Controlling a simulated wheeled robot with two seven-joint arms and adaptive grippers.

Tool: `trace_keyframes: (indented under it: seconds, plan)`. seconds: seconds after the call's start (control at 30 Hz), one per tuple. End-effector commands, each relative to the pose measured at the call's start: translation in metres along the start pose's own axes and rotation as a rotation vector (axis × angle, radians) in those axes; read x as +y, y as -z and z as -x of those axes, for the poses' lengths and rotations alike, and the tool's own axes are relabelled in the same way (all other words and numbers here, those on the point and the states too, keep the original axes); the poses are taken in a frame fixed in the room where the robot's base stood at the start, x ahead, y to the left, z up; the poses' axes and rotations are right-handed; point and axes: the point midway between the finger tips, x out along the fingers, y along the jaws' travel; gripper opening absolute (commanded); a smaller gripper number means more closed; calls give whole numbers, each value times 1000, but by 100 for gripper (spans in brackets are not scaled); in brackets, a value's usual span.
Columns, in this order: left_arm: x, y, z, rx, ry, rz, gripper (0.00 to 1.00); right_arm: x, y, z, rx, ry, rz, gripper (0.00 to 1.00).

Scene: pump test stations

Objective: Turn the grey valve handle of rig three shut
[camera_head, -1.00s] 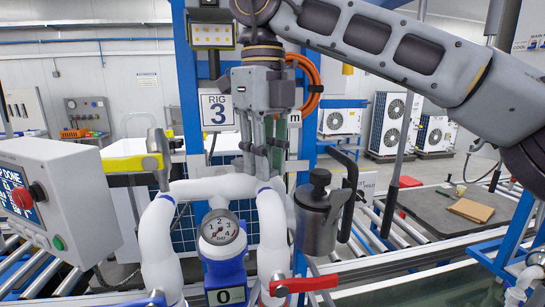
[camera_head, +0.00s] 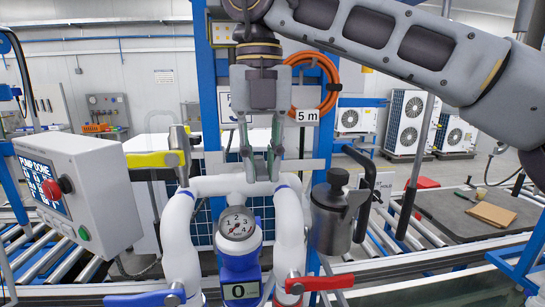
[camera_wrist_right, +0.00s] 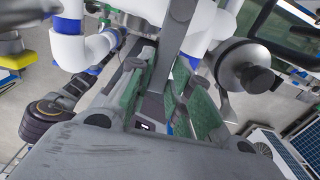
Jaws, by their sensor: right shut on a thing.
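The grey valve handle (camera_wrist_right: 172,42) shows in the right wrist view as a flat grey bar running between my fingers. My right gripper (camera_head: 261,168) points down over the white pipework (camera_head: 225,184) of the rig, and its green-padded fingers are shut on that handle. The right gripper also fills the lower part of the right wrist view (camera_wrist_right: 163,95). In the head view the fingers hide most of the handle, and I cannot tell its exact angle. The rig's number sign (camera_head: 222,104) is largely hidden behind the gripper.
Other handles are close by: yellow (camera_head: 155,160), red (camera_head: 320,284) and blue (camera_head: 145,298). A gauge (camera_head: 238,223) sits below the gripper. A control box (camera_head: 85,190) stands at left. An orange hose (camera_head: 325,80) is behind.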

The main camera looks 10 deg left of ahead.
Motion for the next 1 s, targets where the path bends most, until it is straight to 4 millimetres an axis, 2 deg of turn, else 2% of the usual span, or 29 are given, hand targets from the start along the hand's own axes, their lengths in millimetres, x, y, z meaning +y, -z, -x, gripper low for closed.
trace_keyframes:
  seconds: [0.5,0.53,0.7,1.0]
  plan:
    - [0,0,1,0,0,0,0,4,-1,0,-1,-2,-22,0]
    - [0,0,1,0,0,0,0,4,-1,0,-1,-2,-22,22]
    - [0,0,1,0,0,0,0,4,-1,0,0,-2,-21,42]
    - [-2,-2,1,-2,2,0,0,4,0,0,0,-1,-19,42]
